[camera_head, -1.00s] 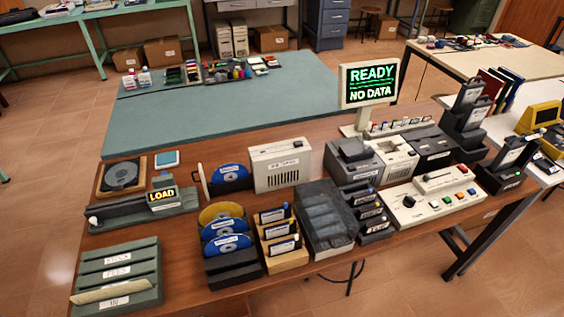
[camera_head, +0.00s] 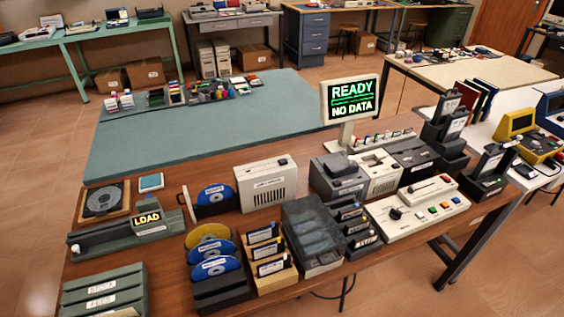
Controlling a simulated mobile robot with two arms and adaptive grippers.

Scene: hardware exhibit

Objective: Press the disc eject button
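No disc eject button can be told apart with certainty. A grey-green unit (camera_head: 105,239) with a lit LOAD sign (camera_head: 147,223) is at the left of the wooden table. Behind it a dark disc sits in a wooden-framed tray (camera_head: 84,213). A blue-labelled disc (camera_head: 216,195) stands in a dark holder beside a beige slotted box (camera_head: 265,184). A beige control panel (camera_head: 385,222) with a knob and several coloured buttons is at the right. A monitor (camera_head: 351,99) reads READY, NO DATA. Neither gripper is in view.
A rack of gold and blue discs (camera_head: 222,289), a cartridge rack (camera_head: 275,280) and a dark compartment tray (camera_head: 312,236) line the table's front. A labelled green rack (camera_head: 103,292) is at the lower left. Little of the wooden tabletop is bare. A green-topped table (camera_head: 230,125) stands behind.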

